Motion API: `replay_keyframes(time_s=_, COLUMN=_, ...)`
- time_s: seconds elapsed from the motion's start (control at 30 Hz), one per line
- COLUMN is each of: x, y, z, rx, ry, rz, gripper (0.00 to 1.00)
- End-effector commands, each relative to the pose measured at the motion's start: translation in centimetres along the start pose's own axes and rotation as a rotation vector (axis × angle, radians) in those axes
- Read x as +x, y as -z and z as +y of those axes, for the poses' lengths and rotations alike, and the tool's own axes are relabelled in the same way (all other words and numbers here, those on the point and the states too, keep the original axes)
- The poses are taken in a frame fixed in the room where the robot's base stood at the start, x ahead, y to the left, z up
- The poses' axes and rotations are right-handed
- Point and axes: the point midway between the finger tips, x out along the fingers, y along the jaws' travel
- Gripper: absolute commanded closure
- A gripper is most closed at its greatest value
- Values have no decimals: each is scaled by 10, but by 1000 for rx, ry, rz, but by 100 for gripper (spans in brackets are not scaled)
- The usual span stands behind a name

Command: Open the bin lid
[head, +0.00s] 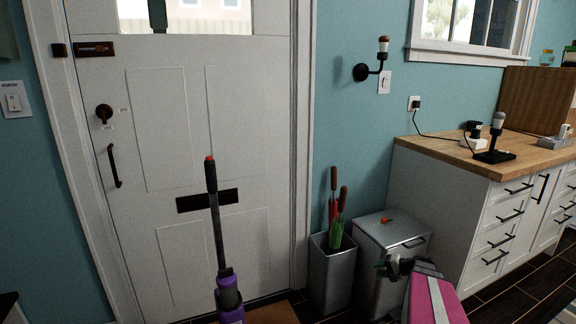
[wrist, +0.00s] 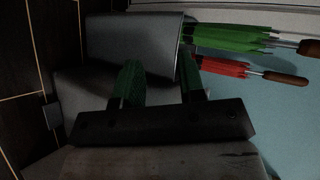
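The bin (head: 378,237) is a grey metal box with a flat lid, standing between the umbrella stand and the cabinet. Its lid is down, with a handle (head: 414,242) at the front right edge. A small orange item (head: 386,220) lies on the lid. My gripper (head: 385,267) is in front of the bin, below the handle, and hides part of its front. In the dark, sideways wrist view (wrist: 160,80) its two green fingers are apart with nothing seen between them. Whether they touch the bin I cannot tell.
An umbrella stand (head: 333,272) with red and green umbrellas (head: 336,236) is left of the bin. The white cabinet (head: 440,190) with a wooden top is close on the right. A purple stick vacuum (head: 229,290) stands before the white door (head: 235,130).

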Motion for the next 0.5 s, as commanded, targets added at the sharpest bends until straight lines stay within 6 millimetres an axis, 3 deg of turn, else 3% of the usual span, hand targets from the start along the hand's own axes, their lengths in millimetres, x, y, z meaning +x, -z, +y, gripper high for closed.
replay_keyframes(time_s=0.03, x=12, y=-22, z=-12, rx=-21, ry=-59, rz=-41, gripper=63)
replay_keyframes(time_s=0.2, x=43, y=-74, z=-33, rx=-89, ry=-277, rz=-153, gripper=63)
replay_keyframes(time_s=0.5, x=66, y=-157, z=-63, rx=-261, ry=-661, rz=-270, gripper=63)
